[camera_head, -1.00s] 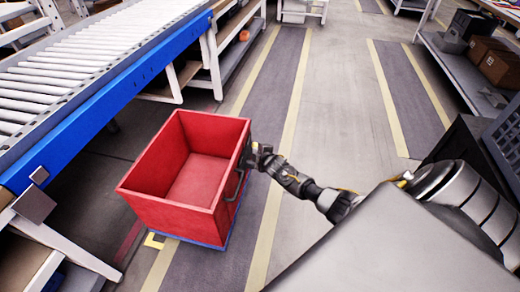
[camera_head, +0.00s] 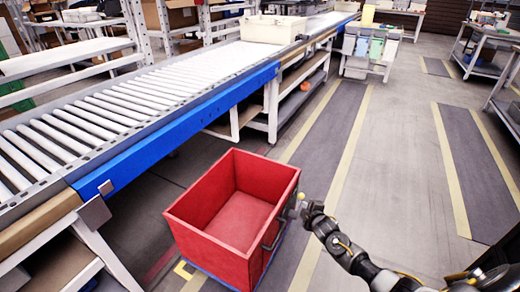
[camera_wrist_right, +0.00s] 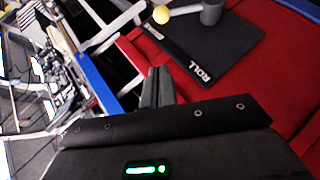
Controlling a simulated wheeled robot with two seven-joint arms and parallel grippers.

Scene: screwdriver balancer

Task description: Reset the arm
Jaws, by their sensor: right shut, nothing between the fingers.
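My right gripper (camera_head: 301,207) is at the right side of the red bin (camera_head: 202,230), just above and beside the dark handle (camera_head: 272,236) on that wall. In the right wrist view my right gripper (camera_wrist_right: 158,88) has its fingers together with nothing between them. The red bin (camera_wrist_right: 262,62) fills the right of that view, behind the fingers. I cannot tell whether the fingers touch it. My left gripper is not in view.
A roller conveyor with a blue side rail (camera_head: 180,128) runs along the left. A white tote (camera_head: 268,30) stands at its far end. In the right wrist view, a black plate marked ROLL (camera_wrist_right: 205,45) lies close to a yellow ball (camera_wrist_right: 161,14).

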